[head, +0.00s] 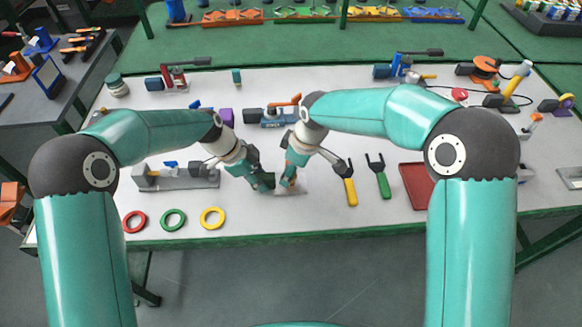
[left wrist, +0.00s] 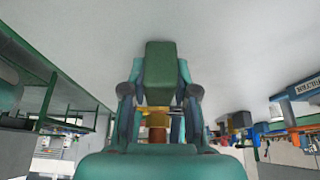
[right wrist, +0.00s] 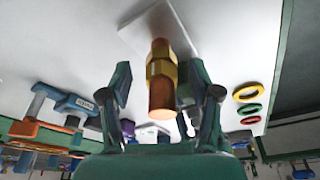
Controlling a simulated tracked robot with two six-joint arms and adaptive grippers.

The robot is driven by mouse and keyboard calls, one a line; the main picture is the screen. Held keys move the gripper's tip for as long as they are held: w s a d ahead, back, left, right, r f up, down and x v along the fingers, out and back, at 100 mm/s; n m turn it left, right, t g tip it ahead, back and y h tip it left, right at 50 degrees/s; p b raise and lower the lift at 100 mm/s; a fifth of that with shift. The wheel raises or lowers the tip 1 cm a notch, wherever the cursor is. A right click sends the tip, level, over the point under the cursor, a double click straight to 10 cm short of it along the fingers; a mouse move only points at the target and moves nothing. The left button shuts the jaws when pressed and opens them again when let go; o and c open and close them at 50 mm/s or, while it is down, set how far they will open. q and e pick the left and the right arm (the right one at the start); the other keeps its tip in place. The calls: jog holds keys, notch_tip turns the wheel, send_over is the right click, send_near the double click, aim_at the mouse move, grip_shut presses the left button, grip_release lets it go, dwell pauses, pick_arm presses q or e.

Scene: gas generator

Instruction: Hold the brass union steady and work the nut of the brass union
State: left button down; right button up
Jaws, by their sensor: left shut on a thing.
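The brass union (right wrist: 162,68) stands on a pale plate (right wrist: 150,25), with copper-coloured pipe on either side of its hex part in the right wrist view. In the head view it is mostly hidden between the grippers, above the plate (head: 291,191).
A red ring (head: 135,221), a green ring (head: 173,219) and a yellow ring (head: 212,217) lie at the front left. Yellow-handled (head: 351,190) and green-handled (head: 383,184) tools and a red tray (head: 416,186) lie right. A grey fixture (head: 178,180) stands left.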

jog(key=shift+w+a+r+v, duration=0.15)
jog(key=shift+a+v, duration=0.1)
jog(key=shift+v, duration=0.9)
jog(key=shift+w+a+v, duration=0.15)
jog(key=shift+a+v, duration=0.1)
jog(key=shift+v, duration=0.95)
jog(key=shift+w+a+r+v, duration=0.1)
jog(key=shift+a+v, duration=0.1)
jog(key=shift+v, duration=0.95)
jog(key=shift+a, duration=0.1)
